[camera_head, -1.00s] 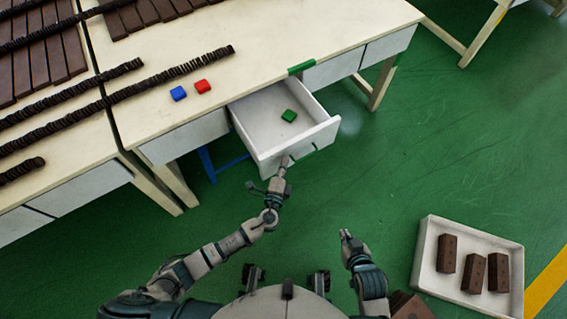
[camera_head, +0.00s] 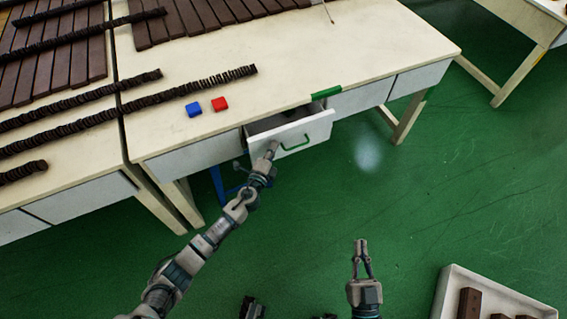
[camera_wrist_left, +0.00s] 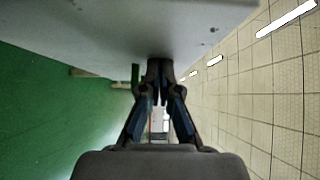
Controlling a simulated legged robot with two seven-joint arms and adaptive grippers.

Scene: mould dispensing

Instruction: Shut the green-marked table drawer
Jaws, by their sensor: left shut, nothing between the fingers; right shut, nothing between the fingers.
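The white drawer (camera_head: 314,130) with a green handle (camera_head: 295,143) is slightly open below the green mark (camera_head: 326,92) on the table edge. A narrow dark gap shows behind its front. My left gripper (camera_head: 272,146) is shut and empty, at the drawer front, left of the handle. In the left wrist view my left gripper (camera_wrist_left: 159,68) is at a pale grey surface (camera_wrist_left: 130,25); whether it touches cannot be told for sure. My right gripper (camera_head: 361,243) is shut and empty over the floor. The drawer's inside is mostly hidden.
Dark bars and strips lie further left and back. A white tray (camera_head: 450,290) with brown blocks stands on the floor at lower right.

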